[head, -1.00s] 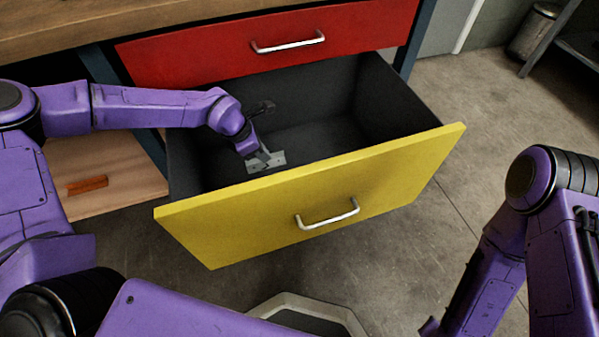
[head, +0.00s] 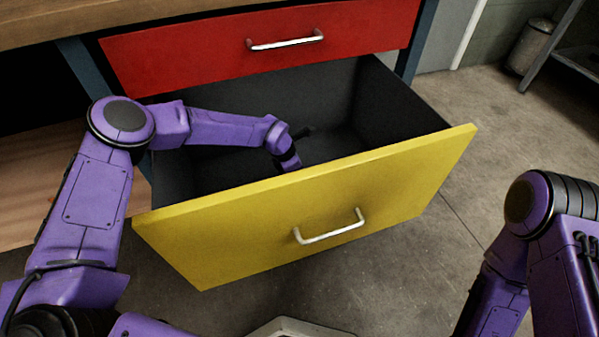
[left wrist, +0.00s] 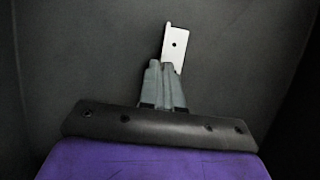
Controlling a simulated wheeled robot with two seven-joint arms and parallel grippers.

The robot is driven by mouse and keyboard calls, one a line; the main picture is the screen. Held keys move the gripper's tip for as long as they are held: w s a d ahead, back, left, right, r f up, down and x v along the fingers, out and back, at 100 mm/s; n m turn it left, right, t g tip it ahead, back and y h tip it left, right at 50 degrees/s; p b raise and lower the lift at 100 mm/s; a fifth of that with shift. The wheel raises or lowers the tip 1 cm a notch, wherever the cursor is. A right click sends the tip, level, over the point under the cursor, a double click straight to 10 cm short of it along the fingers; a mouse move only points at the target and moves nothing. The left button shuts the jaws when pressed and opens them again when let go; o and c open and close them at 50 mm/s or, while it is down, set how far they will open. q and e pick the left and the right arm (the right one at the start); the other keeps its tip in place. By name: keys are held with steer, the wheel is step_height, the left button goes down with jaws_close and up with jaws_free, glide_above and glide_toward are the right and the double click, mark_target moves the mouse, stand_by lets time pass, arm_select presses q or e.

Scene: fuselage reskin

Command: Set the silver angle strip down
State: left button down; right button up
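The silver angle strip (left wrist: 176,46) shows in the left wrist view as a short pale piece with a dark hole, sticking out past the fingertips. My left gripper (left wrist: 165,72) has its fingers close together on the strip's near end. In the head view my left arm reaches down into the open yellow drawer (head: 300,210). The left gripper's tips and the strip are hidden there behind the drawer front. Dark grey drawer surface fills the left wrist view behind the strip; I cannot tell whether the strip touches it. My right gripper is out of view.
A shut red drawer (head: 250,55) with a silver handle is just above. The yellow drawer's right part (head: 400,105) looks empty. A wooden shelf (head: 30,200) lies at the left. Bare floor is open at the right, with a bin (head: 532,45) at the back.

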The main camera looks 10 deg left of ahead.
arm_select(q)
steer(key=c, duration=1.7)
jaws_free()
steer(key=shift+f, duration=0.1)
steer(key=o, duration=0.4)
steer(key=shift+c, duration=0.2)
steer(key=shift+a+r, duration=0.1)
steer(key=shift+r, duration=0.4)
steer(key=p+v, duration=0.2)
steer(key=v, duration=0.4)
steer(key=shift+r+p, duration=0.15)
steer(key=shift+p, duration=0.2)
steer(key=shift+s+a+r, duration=0.15)
steer(key=shift+s+r, duration=0.05)
